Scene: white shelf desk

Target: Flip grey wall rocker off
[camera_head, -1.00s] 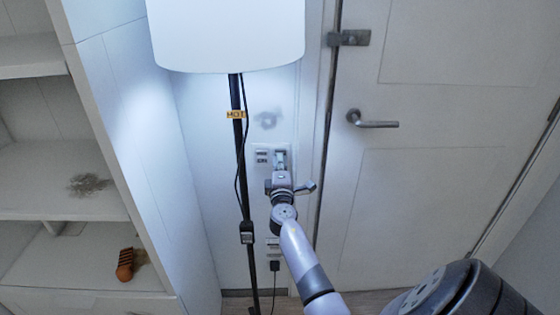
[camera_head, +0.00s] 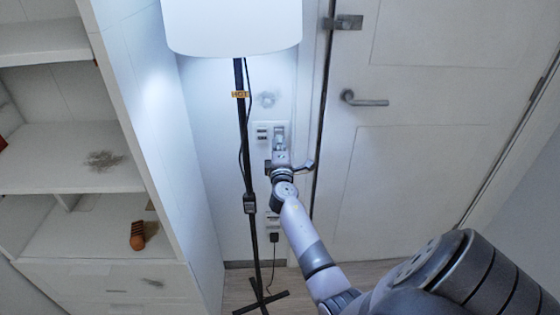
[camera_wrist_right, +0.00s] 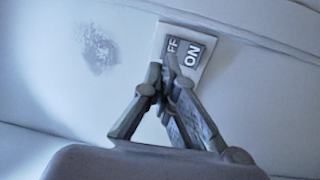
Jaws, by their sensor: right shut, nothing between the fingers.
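A white wall plate (camera_head: 262,128) is on the wall between the lamp pole and the door. In the right wrist view the plate (camera_wrist_right: 159,45) carries a grey rocker (camera_wrist_right: 193,53) marked "ON", with letters "FF" beside it. My right gripper (camera_head: 280,130) is shut and empty, in front of the plate's right side. In the right wrist view, the tips of my right gripper (camera_wrist_right: 171,60) overlap the rocker's lower left part and hide some lettering. Whether they touch it, I cannot tell. My left gripper is not in view.
A floor lamp (camera_head: 232,25) with a black pole stands just left of the plate. A door with a lever handle (camera_head: 362,100) is to the right. White shelves (camera_head: 60,140) holding an orange-brown item (camera_head: 138,236) are at left. A lower outlet (camera_head: 273,222) has a plug.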

